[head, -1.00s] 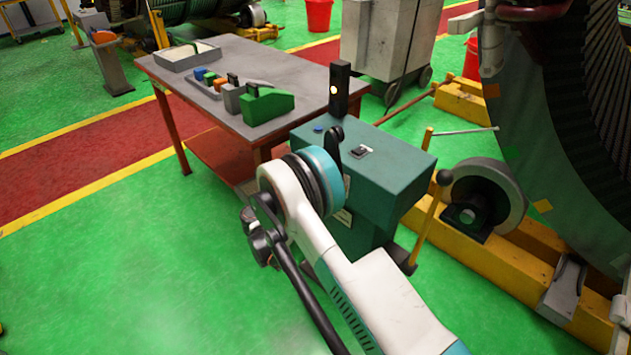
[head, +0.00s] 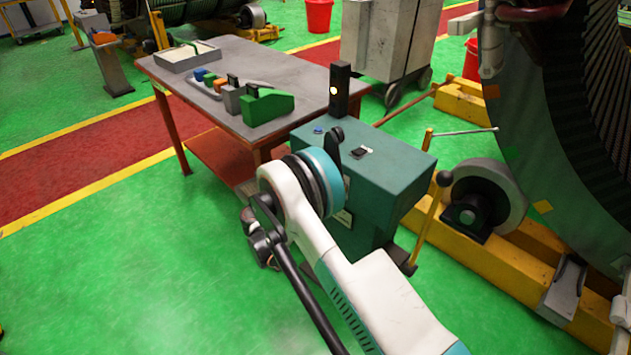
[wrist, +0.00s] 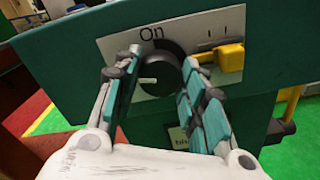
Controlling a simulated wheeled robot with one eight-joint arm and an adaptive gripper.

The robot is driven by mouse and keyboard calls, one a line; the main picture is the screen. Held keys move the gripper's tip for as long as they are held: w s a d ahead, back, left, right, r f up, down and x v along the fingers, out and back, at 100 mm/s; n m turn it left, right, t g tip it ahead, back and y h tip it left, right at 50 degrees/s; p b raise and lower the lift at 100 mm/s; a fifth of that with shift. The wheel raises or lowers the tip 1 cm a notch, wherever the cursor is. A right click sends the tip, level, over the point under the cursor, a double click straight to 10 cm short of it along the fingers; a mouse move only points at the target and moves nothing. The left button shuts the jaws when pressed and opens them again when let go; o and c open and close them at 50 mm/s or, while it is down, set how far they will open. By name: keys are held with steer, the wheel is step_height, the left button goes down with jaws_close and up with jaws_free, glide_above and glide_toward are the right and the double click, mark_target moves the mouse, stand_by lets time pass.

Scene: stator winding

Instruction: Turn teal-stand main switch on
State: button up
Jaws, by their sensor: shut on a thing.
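The teal stand (head: 400,165) stands in the middle of the head view, partly behind my arm. In the wrist view its front (wrist: 75,55) carries a white plate marked "On" (wrist: 118,42). The black round main switch knob (wrist: 158,72) sits on this plate below the word. A white mark on the knob points left, not up at "On". My gripper (wrist: 162,62) has one finger on each side of the knob and is shut on it. In the head view the gripper and knob are hidden behind my arm.
A yellow handle (wrist: 230,58) sticks out right of the knob, close to the right finger. A table (head: 290,72) stands behind left. A lever (head: 428,215) and large stator (head: 560,130) are at right.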

steer(key=shift+m, duration=7.7)
steer(key=o, duration=1.1)
steer(key=shift+c, duration=0.2)
steer(key=v, duration=1.2)
